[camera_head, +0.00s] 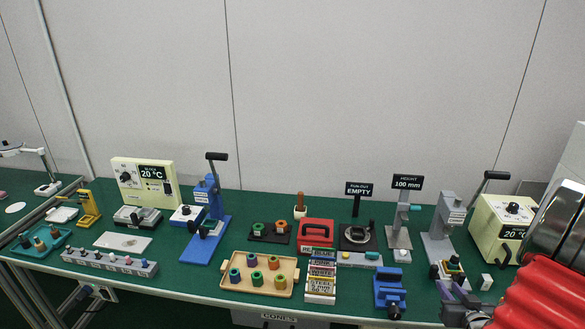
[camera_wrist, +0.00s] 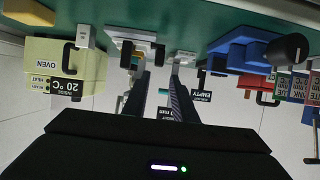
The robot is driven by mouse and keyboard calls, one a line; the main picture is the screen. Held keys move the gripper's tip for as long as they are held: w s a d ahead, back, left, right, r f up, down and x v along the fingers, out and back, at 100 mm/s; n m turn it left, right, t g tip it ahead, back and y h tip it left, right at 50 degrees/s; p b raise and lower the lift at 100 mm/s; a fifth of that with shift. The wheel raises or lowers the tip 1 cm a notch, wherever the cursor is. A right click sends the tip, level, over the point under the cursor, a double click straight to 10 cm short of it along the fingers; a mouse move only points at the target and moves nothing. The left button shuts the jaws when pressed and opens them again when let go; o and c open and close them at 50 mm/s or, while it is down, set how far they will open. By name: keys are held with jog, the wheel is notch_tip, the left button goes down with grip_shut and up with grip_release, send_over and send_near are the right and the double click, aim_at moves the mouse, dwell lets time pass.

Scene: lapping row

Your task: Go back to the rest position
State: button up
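My gripper (camera_head: 453,293) is at the lower right of the head view, in front of the grey lever press (camera_head: 441,240) at the bench's front edge. The red sleeve and dark metal at the far right are parts of my arm. The wrist picture is upside down. The fingertips point toward the bench, and their exact distance from the press cannot be told.
The green bench (camera_head: 190,265) is crowded. A cream oven (camera_head: 494,232) stands at the right, beside my arm. A wooden tray (camera_head: 290,291) holds several coloured rings. The wall behind is bare.

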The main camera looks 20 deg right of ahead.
jog(key=w+a+r+n+g+y, duration=0.1)
jog(key=w+a+r+g, duration=0.1)
jog(key=w+a+r, duration=0.6)
jog(key=w+a+r+n+g, duration=0.1)
jog(key=w+a+r+n, duration=0.15)
jog(key=a+r, duration=0.6)
jog(key=s+a+r+g+y, duration=0.1)
jog(key=s+a, duration=0.3)
jog(key=a, duration=0.6)
jog(key=s+a+r+n+g+y, duration=0.1)
jog(key=s+a+r+y, duration=0.1)
jog(key=a, duration=0.8)
jog(key=s+a+r+n+g+y, duration=0.1)
jog(key=s+a+r+y, duration=0.1)
jog(key=s+a, duration=0.4)
jog(key=a+y, duration=0.1)
jog(key=a, duration=0.4)
jog(key=shift+s, duration=0.35)
jog(key=shift+a+r+n, duration=0.1)
jog(key=shift+n, duration=0.15)
